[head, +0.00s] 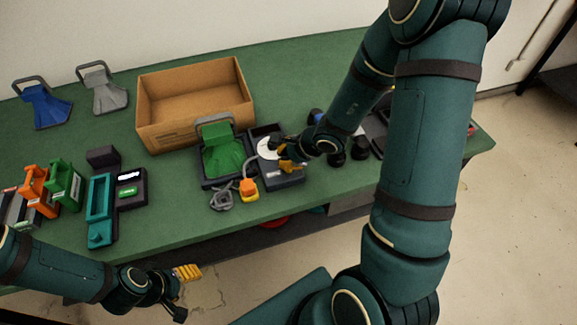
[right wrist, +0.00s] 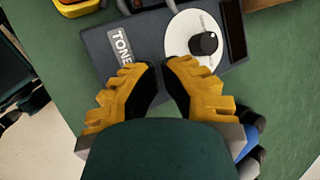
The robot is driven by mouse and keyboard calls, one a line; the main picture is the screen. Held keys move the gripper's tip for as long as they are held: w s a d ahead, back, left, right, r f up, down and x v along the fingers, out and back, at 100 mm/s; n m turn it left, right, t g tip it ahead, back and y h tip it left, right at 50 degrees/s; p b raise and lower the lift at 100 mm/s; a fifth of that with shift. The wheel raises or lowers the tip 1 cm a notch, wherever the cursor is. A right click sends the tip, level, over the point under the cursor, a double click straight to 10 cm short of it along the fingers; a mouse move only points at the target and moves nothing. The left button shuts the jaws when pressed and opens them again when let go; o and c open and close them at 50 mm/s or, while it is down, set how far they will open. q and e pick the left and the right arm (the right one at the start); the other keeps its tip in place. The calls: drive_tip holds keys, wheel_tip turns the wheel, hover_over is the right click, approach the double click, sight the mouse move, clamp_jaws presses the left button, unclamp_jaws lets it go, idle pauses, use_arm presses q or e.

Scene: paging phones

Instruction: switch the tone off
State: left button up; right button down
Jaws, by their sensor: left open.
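The dark tone box (head: 283,178) sits near the table's front edge. In the right wrist view the box (right wrist: 150,35) shows a "TONE" label (right wrist: 122,46), a white dial disc (right wrist: 180,33) and a round black knob (right wrist: 205,43) with a light pointer mark. My right gripper (head: 290,158) is over the box in the head view. In the right wrist view its yellow fingers (right wrist: 160,68) stand slightly apart with nothing seen between them, below the disc and left of the knob. My left gripper (head: 186,290) is open and empty in front of the table.
A green phone cradle (head: 222,154) stands directly left of the tone box, with a grey ring-shaped piece (head: 222,196) and an orange-yellow piece (head: 249,188) in front. A cardboard box (head: 195,136) is behind. Dark round objects (head: 359,148) lie to the right.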

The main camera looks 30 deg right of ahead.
wheel_tip(320, 180, up, 6)
drive_tip(key=p, duration=0.4)
drive_tip(key=shift+p, duration=0.3)
idle(0.5)
